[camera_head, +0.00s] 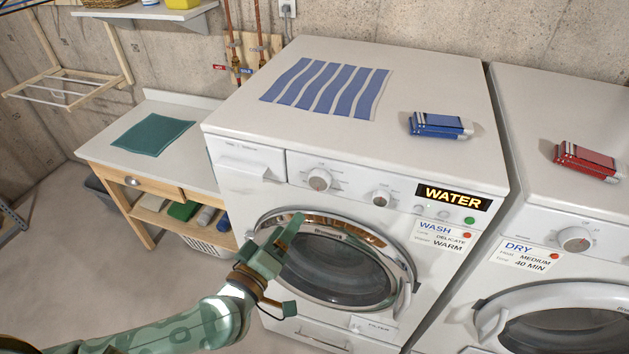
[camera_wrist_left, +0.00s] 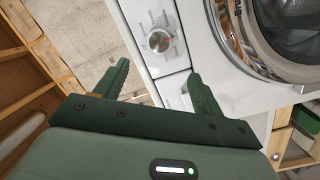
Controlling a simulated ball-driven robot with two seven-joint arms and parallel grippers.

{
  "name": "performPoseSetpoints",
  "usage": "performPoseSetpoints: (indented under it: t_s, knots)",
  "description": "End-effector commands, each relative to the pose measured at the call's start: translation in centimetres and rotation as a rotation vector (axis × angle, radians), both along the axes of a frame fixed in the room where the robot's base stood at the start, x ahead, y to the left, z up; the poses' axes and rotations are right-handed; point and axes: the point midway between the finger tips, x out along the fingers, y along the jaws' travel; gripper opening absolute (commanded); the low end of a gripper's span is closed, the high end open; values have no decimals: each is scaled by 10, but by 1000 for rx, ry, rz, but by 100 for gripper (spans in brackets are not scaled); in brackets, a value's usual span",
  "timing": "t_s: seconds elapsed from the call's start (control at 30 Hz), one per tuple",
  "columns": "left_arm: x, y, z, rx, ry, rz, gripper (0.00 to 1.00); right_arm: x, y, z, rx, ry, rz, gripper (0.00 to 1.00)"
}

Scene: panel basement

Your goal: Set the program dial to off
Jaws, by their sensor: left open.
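The white washer (camera_head: 300,130) has two round dials on its front panel. The larger left dial (camera_head: 319,179), ringed by printed marks, looks like the program dial; its setting is too small to read. A smaller dial (camera_head: 380,197) sits to its right. My left gripper (camera_head: 293,262) is open and empty in front of the washer door, lower than the dials. In the left wrist view, a silver dial with marks around it (camera_wrist_left: 159,40) lies beyond the open left gripper (camera_wrist_left: 157,75), apart from both fingers. My right gripper is not in view.
The round door (camera_head: 340,265) bulges below the panel. A lit WATER display (camera_head: 453,198) and a WASH card (camera_head: 440,236) are at right. A dryer (camera_head: 560,110) stands beside the washer. A wooden bench (camera_head: 110,170) is at left. Open floor lies in front.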

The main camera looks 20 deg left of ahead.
Motion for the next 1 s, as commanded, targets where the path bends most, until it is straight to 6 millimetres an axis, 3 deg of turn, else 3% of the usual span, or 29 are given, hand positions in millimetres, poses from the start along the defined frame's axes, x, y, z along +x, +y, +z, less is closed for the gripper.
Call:
performPoseSetpoints:
  t_s: [0.3, 0.5, 0.7, 0.93, 0.97, 1.0]
  knots:
    - [81, -15, 2, 0, -5, 0, 69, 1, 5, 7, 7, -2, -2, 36]
    - [115, -21, 0, -1, -3, 1, 69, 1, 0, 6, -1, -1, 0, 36]
    - [128, -23, 0, 0, -2, 0, 69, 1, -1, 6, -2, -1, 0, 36]
    - [129, -23, 0, 0, -1, 0, 69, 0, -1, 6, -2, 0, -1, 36]
    - [129, -23, 0, 0, -1, 0, 66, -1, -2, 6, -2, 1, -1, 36]
    - [129, -23, 0, 0, -1, 0, 55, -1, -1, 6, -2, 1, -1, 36]
